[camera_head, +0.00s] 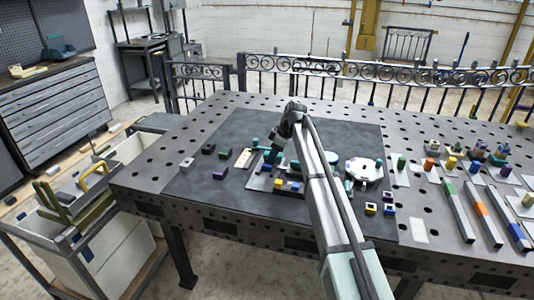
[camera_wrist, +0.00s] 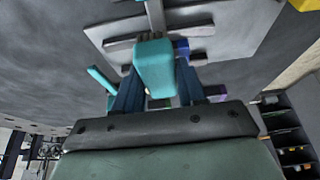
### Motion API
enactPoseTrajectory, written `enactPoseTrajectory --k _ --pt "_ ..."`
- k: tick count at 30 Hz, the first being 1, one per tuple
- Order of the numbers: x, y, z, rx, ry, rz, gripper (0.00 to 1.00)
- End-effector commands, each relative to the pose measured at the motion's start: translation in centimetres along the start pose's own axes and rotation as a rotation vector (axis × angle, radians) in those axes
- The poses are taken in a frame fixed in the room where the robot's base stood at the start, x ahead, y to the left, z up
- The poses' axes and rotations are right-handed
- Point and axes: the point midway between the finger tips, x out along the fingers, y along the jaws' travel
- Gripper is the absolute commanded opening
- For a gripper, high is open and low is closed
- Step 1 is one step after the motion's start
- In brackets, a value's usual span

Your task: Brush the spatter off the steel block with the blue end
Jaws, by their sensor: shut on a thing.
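A steel block with a blue end (camera_head: 517,233) lies near the right edge of the table in the head view. Any spatter on it is too small to make out. My gripper (camera_head: 273,153) is over the dark mat, well to the left of that block. In the wrist view, my gripper (camera_wrist: 157,88) is shut on a teal piece (camera_wrist: 154,62), held between its dark blue fingers.
Bars with a green part (camera_head: 448,188) and an orange part (camera_head: 481,210) lie left of the blue-ended block. Several coloured pieces on pale cards stand behind them. A white round fixture (camera_head: 364,170) sits on the mat (camera_head: 200,185), right of my arm. Small blocks lie around the mat.

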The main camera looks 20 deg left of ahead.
Motion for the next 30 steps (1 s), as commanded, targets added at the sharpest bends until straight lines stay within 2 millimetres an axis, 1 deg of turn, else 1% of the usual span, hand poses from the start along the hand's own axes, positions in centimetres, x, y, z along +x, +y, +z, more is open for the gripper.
enactPoseTrajectory --k 1,4,6,9,23,24,30 --pt "-0.2 -0.1 0.6 0.001 -0.001 0.0 0.12" --pt "-0.5 -0.1 1.2 0.001 -0.001 0.0 0.12" --pt "-0.1 0.1 0.3 -0.001 -0.001 -0.001 0.12" --pt "0.3 0.1 -0.6 -0.001 -0.001 -0.001 0.12" --pt "1.9 0.0 -4.5 0.0 -0.001 -0.001 0.12" --pt "1.8 0.3 -4.0 0.002 -0.001 0.0 0.12" --pt "0.9 0.2 -2.2 0.001 -0.001 0.0 0.12"
